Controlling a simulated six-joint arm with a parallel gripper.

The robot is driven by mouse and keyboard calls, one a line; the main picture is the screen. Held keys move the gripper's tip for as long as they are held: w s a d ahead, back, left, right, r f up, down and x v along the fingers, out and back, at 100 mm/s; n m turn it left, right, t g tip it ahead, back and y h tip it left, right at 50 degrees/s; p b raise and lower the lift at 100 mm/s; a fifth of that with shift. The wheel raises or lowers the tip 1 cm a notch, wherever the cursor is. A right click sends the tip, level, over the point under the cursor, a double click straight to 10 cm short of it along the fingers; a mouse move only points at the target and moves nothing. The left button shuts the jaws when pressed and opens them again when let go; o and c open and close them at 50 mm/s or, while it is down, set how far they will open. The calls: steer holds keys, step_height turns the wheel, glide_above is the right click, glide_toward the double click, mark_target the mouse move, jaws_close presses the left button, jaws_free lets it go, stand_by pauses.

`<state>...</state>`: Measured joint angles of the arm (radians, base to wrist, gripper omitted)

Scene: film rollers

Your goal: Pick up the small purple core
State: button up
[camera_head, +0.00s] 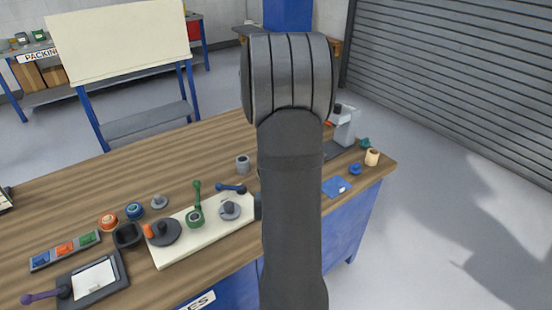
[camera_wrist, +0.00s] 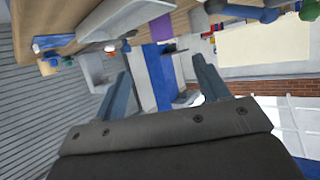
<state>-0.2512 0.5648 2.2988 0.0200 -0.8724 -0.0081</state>
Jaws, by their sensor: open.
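A small purple piece (camera_head: 40,298), shaped like a short handle with a rounded end, lies at the lower left of the head view, beside the dark clipboard-like tray (camera_head: 121,268). It is the only purple piece I can make out there; I cannot tell for sure that it is the core. My gripper (camera_wrist: 160,64) is open in the wrist view, its two fingers wide apart with nothing between them. It points away from the bench top, at the room. In the head view my arm hides the gripper, which is far from the purple piece.
A cream board (camera_head: 205,232) with a green handle (camera_head: 196,190), a blue handle (camera_head: 230,188) and dark discs lies mid-bench. A strip of coloured blocks (camera_head: 66,249) is at left. A grey cup (camera_head: 243,165) stands behind the board.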

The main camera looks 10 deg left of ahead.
steer(key=w+n+g, duration=0.1)
steer(key=w, duration=0.2)
steer(key=w+a+f+g, duration=0.1)
steer(key=w, duration=0.2)
steer(key=w+a+f+n+g, duration=0.1)
steer(key=w, duration=0.2)
steer(key=shift+a+f+n+h, duration=0.2)
steer(key=shift+a+n+h, duration=0.05)
steer(key=shift+n+h, duration=0.05)
steer(key=w+g, duration=0.1)
steer(key=w+a+n+g, duration=0.1)
steer(key=w, duration=0.1)
steer(key=w+n, duration=0.1)
steer(key=w, duration=0.1)
steer(key=shift+w+a+r+g+h, duration=0.15)
steer(key=shift+r+g+h, duration=0.15)
steer(key=shift+g, duration=0.1)
steer(key=w+r+n+g+h, duration=0.1)
steer(key=w+r+n+g, duration=0.1)
steer(key=r+n+g, duration=0.3)
steer(key=w+r+n+g+h, duration=0.1)
steer(key=w+r+g, duration=0.1)
steer(key=r, duration=0.5)
steer(key=f, duration=1.7)
steer(key=shift+a+f, duration=0.3)
steer(key=shift+a, duration=0.05)
steer(key=c, duration=1.1)
steer(key=shift+o, duration=0.2)
steer(key=shift+r, duration=0.1)
